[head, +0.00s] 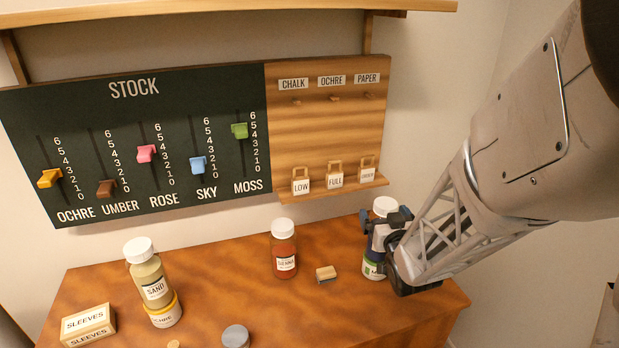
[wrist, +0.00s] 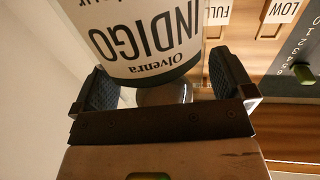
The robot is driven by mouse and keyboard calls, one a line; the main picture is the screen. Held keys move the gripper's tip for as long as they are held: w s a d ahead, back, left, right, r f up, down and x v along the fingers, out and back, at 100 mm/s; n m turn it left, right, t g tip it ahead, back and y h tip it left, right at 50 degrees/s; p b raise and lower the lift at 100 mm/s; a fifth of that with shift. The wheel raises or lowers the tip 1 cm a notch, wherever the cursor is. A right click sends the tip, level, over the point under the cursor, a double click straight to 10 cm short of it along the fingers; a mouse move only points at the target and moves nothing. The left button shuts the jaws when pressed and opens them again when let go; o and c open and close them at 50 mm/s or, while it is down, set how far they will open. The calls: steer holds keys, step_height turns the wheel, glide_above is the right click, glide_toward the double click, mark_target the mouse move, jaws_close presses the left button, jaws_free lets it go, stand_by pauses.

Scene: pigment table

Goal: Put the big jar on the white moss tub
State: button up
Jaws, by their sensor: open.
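A big jar labelled INDIGO (wrist: 145,40), with a white lid (head: 384,206) and dark blue contents, is at the right of the table. It appears upright on a white tub with a green-marked label (head: 373,269), the moss tub by its look. The contact between them is partly hidden by my gripper. My gripper (head: 386,232) is open, with a finger on either side of the jar. In the wrist view, the fingers (wrist: 165,88) flank the jar's label end; whether they touch it I cannot tell.
A sienna jar (head: 284,250) and a small wooden block (head: 326,274) stand left of my gripper. A sand jar (head: 150,275) stands on an ochre tub (head: 165,312). A sleeves box (head: 88,325) and a grey-lidded tub (head: 236,336) are in front. The stock board (head: 140,140) is behind.

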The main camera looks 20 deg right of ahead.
steer(key=s+a, duration=0.1)
steer(key=s, duration=0.6)
steer(key=shift+s+a, duration=0.15)
steer(key=shift+s, duration=0.05)
steer(key=shift+w, duration=0.1)
stand_by(0.8)
steer(key=s+a+r+n+g+y, duration=0.1)
steer(key=s+a+r+g, duration=0.4)
steer(key=s+a+g, duration=0.2)
steer(key=s+a+r+g+y, duration=0.2)
steer(key=s+a+r+g, duration=0.3)
steer(key=a, duration=0.6)
steer(key=s+g, duration=0.2)
steer(key=g, duration=0.1)
steer(key=shift+s+a+n, duration=0.35)
steer(key=shift+a+n, duration=0.05)
